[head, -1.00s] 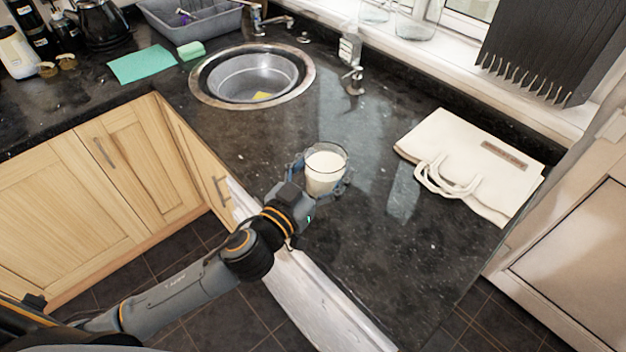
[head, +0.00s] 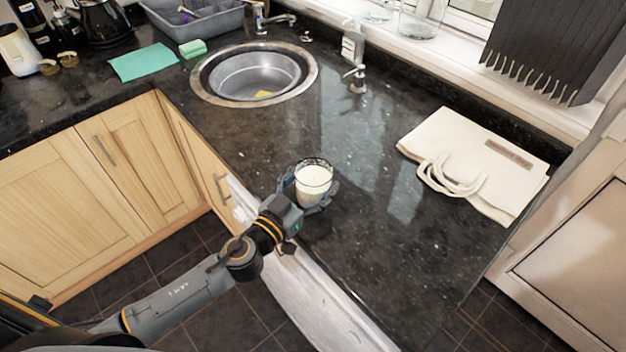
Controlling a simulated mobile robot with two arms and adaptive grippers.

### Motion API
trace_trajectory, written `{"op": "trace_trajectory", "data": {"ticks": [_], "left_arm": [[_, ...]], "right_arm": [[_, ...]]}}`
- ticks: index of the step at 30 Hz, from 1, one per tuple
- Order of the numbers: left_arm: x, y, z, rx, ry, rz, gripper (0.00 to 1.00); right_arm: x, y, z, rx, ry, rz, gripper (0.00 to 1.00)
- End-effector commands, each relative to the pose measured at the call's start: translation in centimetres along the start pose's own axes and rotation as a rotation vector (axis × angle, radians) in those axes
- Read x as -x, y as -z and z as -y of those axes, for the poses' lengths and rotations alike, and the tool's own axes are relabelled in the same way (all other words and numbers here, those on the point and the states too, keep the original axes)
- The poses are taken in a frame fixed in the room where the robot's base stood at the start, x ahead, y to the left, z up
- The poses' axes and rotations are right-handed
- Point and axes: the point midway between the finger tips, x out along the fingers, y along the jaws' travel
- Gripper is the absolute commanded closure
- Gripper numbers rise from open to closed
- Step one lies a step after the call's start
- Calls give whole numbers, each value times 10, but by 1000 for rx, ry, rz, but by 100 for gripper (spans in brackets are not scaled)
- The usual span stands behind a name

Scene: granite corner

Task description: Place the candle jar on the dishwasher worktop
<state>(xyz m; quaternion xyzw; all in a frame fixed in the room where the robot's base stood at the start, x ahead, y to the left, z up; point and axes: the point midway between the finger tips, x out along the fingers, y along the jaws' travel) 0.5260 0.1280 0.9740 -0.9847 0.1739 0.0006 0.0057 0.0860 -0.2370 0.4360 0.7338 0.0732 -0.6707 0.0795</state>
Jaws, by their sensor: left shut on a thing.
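The candle jar (head: 314,184) is a clear glass with cream-white wax, upright in the middle of the head view. My left gripper (head: 309,190) is shut on it, with its fingers around the jar's sides. The jar is over the dark granite worktop (head: 385,260), above the white-fronted dishwasher (head: 310,300). I cannot tell whether the jar's base touches the stone. My right gripper is not in view.
A cream tote bag (head: 470,165) lies flat on the worktop to the right. A round sink (head: 215,90) and a soap dispenser (head: 352,45) are behind. A green cloth (head: 143,63) lies at the far left. The worktop around the jar is clear.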

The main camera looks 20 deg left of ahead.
Motion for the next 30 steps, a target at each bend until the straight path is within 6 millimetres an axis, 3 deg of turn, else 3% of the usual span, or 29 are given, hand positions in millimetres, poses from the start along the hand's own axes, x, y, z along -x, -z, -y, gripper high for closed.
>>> {"op": "trace_trajectory", "data": {"ticks": [2,3,6,20,30], "left_arm": [[0,-2,0,1,0,-3,73],[0,-3,0,2,0,0,24],[0,-2,0,1,0,0,3],[0,3,0,-1,0,0,3],[60,-5,-1,2,-1,2,3]], "right_arm": [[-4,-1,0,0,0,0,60],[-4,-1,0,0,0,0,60],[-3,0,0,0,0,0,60],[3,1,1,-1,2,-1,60],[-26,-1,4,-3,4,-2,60]]}}
